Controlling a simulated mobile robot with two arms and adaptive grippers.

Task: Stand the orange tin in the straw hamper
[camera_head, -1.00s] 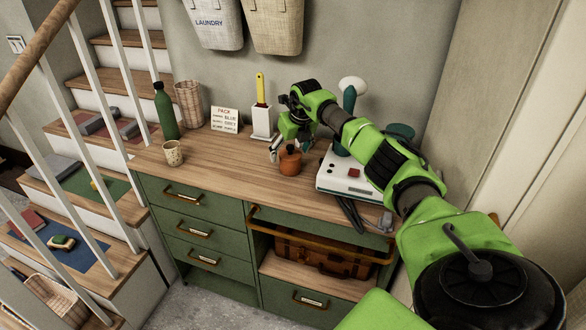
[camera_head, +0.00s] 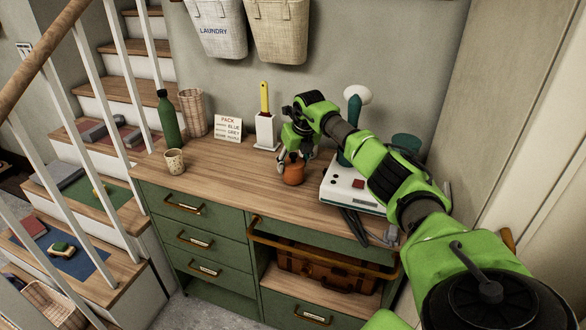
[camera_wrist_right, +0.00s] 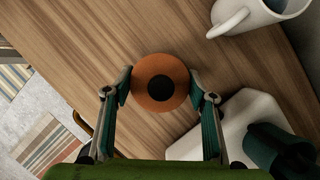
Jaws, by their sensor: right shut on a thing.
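The orange tin (camera_head: 293,173) is a small round pot standing on the wooden bench top (camera_head: 230,180). My right gripper (camera_head: 296,155) is over it and shut on it. In the right wrist view the tin (camera_wrist_right: 150,101) shows from above as an orange disc with a dark centre, between the fingertips of my right gripper (camera_wrist_right: 161,97). A beige woven hamper (camera_head: 276,35) hangs on the wall beside a paler one marked LAUNDRY (camera_head: 220,42). A wicker basket (camera_head: 50,303) stands by the stairs; I cannot tell which is the straw hamper. My left gripper is out of view.
A white appliance (camera_head: 350,188) stands close right of the tin. A white brush holder (camera_head: 266,132), a card (camera_head: 228,127), a green bottle (camera_head: 168,120), a wicker cylinder (camera_head: 192,113) and a patterned cup (camera_head: 175,161) stand on the bench. A white mug (camera_wrist_right: 250,14) is near the gripper.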

